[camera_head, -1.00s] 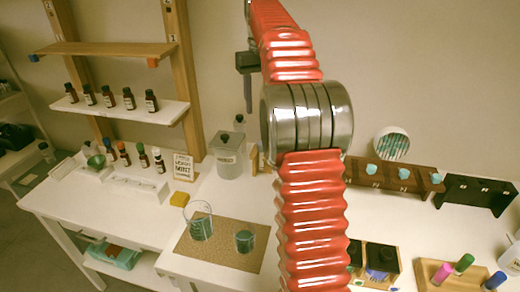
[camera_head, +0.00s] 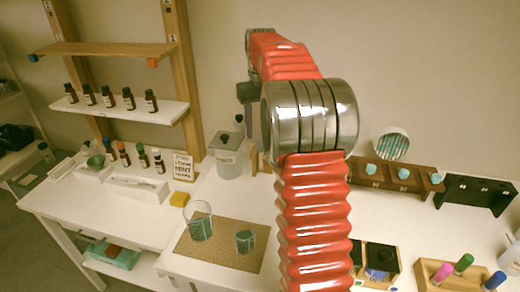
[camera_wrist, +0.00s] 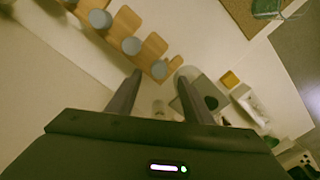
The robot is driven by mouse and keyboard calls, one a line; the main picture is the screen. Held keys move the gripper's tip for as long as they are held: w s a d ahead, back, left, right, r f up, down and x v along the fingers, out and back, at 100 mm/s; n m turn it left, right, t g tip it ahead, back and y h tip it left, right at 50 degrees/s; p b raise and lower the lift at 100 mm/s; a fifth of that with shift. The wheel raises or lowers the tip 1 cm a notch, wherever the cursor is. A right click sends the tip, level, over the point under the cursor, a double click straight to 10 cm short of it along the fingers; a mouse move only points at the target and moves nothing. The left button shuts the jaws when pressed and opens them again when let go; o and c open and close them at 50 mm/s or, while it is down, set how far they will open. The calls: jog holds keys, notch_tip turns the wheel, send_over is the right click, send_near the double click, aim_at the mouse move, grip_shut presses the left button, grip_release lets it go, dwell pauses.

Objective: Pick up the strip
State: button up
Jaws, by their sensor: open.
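I cannot single out one strip for certain. A round white holder (camera_head: 391,144) with several thin teal-and-white strips in it is by the wall at the right of the head view. My gripper (camera_wrist: 158,88) is open in the wrist view, with nothing seen between its two dark fingers. In the head view it is partly hidden behind my red arm, near the wall above the lidded clear jar (camera_head: 228,155). In the wrist view the fingers reach over the wooden rack (camera_wrist: 155,45) and the jar (camera_wrist: 203,92).
A wooden rack (camera_head: 387,181) with teal-capped pieces and a black rack (camera_head: 475,192) stand at the right. A cork mat (camera_head: 210,258) holds two glass beakers. A yellow block (camera_head: 181,200) and a framed sign (camera_head: 184,167) are left. Shelves (camera_head: 125,108) hold brown bottles.

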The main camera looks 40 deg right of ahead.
jog(key=shift+f, duration=0.1)
jog(key=shift+s+f, duration=0.15)
jog(key=shift+f, duration=2.4)
jog(key=shift+c, duration=0.5)
jog(key=c, duration=0.8)
jog(key=shift+r, duration=0.1)
notch_tip(320, 180, up, 18)
jog(key=shift+f, duration=0.1)
jog(key=shift+s, duration=0.1)
